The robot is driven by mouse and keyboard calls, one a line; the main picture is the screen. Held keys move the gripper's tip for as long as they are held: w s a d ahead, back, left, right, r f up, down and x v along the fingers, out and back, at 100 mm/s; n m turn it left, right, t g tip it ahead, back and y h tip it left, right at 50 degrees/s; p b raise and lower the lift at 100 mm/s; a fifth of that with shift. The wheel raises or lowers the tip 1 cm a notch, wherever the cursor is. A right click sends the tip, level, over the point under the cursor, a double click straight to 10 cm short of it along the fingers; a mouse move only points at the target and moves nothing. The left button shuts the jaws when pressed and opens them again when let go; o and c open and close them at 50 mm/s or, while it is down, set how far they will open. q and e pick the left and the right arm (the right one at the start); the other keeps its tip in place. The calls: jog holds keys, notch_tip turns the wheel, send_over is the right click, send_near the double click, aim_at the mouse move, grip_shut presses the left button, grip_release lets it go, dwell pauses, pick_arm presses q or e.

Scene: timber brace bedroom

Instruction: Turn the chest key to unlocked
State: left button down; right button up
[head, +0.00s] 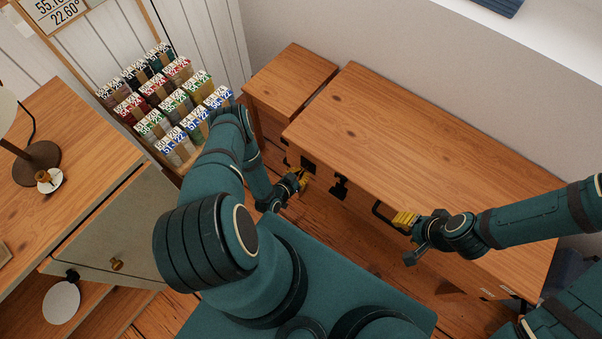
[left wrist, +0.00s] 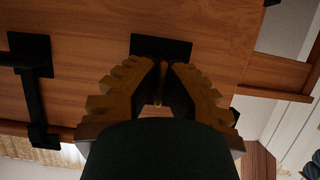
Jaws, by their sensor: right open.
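The chest (head: 430,165) is a long wooden box with a closed lid. My left gripper (head: 303,181) is at its front, near the left end. In the left wrist view, the yellow fingers of my left gripper (left wrist: 164,72) close in on both sides of a small brass-coloured chest key (left wrist: 159,88) in front of a black lock plate (left wrist: 161,46). The key is mostly hidden between the fingers, and its turn angle cannot be read. My right gripper (head: 405,219) is open at the chest's front, beside a dark bar handle (head: 380,212).
A black hasp (head: 340,187) is on the chest front; black hardware (left wrist: 35,80) shows in the left wrist view. A small wooden cabinet (head: 290,80) adjoins the chest. A rack of labelled sample packets (head: 165,100) and a desk (head: 75,150) with a lamp (head: 35,163) stand left.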

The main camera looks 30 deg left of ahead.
dwell(0.5)
pick_arm(q)
jog(key=c, duration=1.1)
grip_release()
jog(key=v, duration=1.2)
jog(key=shift+d, duration=0.15)
